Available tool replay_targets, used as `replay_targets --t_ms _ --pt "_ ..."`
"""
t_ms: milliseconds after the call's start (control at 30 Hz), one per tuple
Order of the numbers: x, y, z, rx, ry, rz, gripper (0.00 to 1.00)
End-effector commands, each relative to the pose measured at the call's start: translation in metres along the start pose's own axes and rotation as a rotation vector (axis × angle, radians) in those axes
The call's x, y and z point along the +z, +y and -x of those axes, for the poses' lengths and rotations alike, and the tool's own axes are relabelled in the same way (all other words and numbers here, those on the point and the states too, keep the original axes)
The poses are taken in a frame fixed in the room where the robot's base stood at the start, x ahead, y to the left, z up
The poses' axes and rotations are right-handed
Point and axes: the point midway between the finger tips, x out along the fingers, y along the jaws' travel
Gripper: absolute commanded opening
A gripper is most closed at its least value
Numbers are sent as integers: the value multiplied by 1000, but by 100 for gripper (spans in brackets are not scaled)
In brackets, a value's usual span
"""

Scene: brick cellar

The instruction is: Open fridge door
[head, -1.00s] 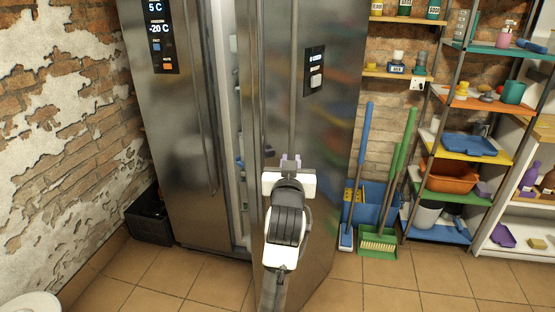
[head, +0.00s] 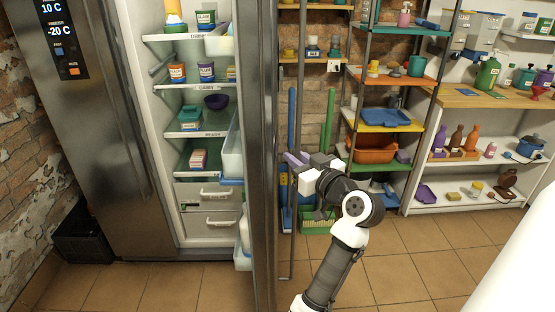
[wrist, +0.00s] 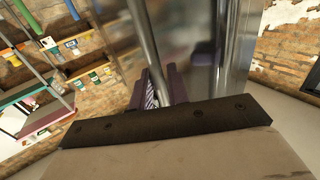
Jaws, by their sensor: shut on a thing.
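The fridge's right door (head: 264,150) stands wide open and is seen nearly edge-on in the head view. Its long vertical handle (head: 298,110) is on the side facing right. My gripper (head: 292,160) has purple fingers and is shut on this handle, below its middle. In the wrist view the handle (wrist: 146,45) runs down between the purple fingers (wrist: 160,88), against the shiny door face (wrist: 195,50). The fridge inside shows shelves (head: 205,134) with jars and boxes, and drawers (head: 210,225) below. The left door (head: 95,130) is closed.
A blue broom (head: 290,150) and a green broom (head: 328,120) lean on the wall behind my gripper. A rack with colored shelves (head: 383,119) stands to the right. A black crate (head: 82,236) is at the left. The tiled floor (head: 430,265) in front is clear.

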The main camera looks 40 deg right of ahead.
Motion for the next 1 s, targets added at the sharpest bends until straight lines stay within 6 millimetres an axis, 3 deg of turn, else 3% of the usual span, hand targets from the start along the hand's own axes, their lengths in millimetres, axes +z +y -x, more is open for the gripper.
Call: replay_targets --t_ms 233,733,767,800,900,1000 --pt "1 17 7 -36 -3 -2 0" --pt "2 20 8 -45 -4 -2 0" --pt "2 20 8 -45 -4 -2 21" --pt "2 20 8 -45 -4 -2 26" --pt "1 20 8 -45 -3 -2 36" --pt "1 20 8 -44 -3 -2 36"
